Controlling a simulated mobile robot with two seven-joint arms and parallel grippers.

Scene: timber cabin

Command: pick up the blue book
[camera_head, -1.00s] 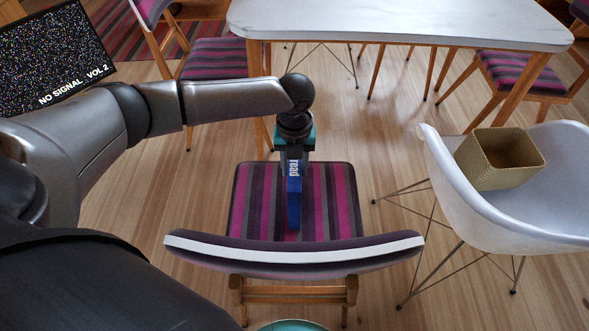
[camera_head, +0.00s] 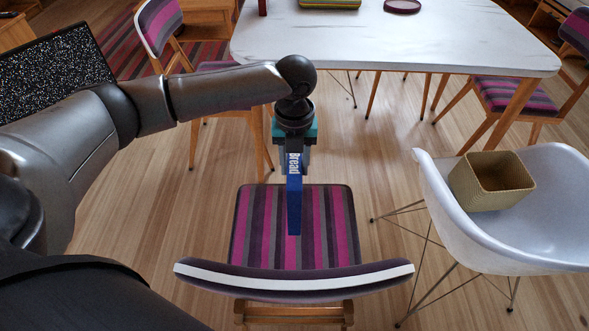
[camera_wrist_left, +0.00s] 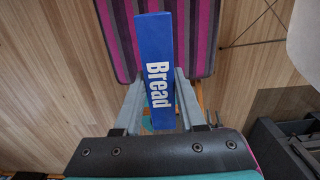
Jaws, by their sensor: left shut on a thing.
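The blue book (camera_head: 294,205) shows its spine with the word "Bread" in white. My left gripper (camera_head: 294,160) is shut on it, and the book hangs below the gripper over the striped chair seat (camera_head: 330,225). In the left wrist view the book (camera_wrist_left: 152,45) stands between the two grey fingers (camera_wrist_left: 158,100), its far end over the purple and pink stripes. The book looks raised above the seat, though the size of the gap is hard to tell. My right gripper is not in view.
The chair's curved backrest (camera_head: 295,283) is on the near side of the seat. A white chair (camera_head: 520,225) holding a woven basket (camera_head: 490,190) stands at the right. A white table (camera_head: 400,40) is beyond, with open wooden floor between. A screen (camera_head: 50,75) is at the left.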

